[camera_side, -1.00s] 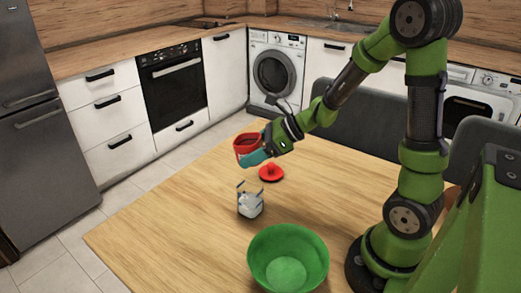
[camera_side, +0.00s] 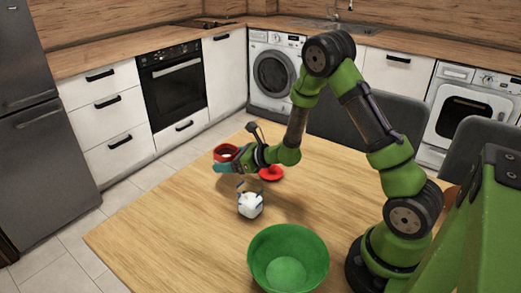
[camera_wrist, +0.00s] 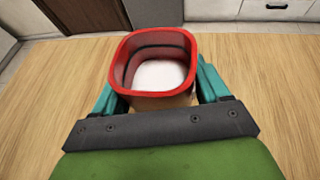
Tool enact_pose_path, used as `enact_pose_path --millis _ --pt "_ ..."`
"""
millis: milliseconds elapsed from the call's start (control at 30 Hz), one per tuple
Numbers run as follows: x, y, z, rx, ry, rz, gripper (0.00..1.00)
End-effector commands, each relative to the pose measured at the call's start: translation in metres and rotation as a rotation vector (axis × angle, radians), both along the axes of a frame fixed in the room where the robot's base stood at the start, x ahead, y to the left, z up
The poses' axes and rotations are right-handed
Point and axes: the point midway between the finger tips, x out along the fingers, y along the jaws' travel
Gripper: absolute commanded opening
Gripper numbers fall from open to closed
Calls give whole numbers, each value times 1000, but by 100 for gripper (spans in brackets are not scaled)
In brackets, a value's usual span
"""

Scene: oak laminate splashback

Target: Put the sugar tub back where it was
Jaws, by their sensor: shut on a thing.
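The red sugar tub (camera_side: 226,151) is upright between the teal fingers of my gripper (camera_side: 224,166), left of the red lid. In the wrist view the tub (camera_wrist: 121,64) has a squarish open top with white contents inside. The fingers (camera_wrist: 157,88) grip it from both sides. The red lid (camera_side: 271,173) lies flat on the table, partly behind my wrist. The tub's base is hidden by my gripper, so I cannot tell whether it touches the table.
A clear container with white contents (camera_side: 250,205) stands on the wooden table (camera_side: 170,226), close in front of my gripper. A green bowl (camera_side: 288,258) stands nearer the camera. The table's left part is clear. Grey chairs (camera_side: 345,115) stand along the far edge.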

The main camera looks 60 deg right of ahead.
Motion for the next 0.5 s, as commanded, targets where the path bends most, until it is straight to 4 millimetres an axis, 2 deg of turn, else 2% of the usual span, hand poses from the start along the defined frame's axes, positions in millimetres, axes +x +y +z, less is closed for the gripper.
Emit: enact_pose_path --millis 300,500 --pt "0 0 -40 1 -1 -1 28" --pt "0 0 -41 1 -4 -1 28"
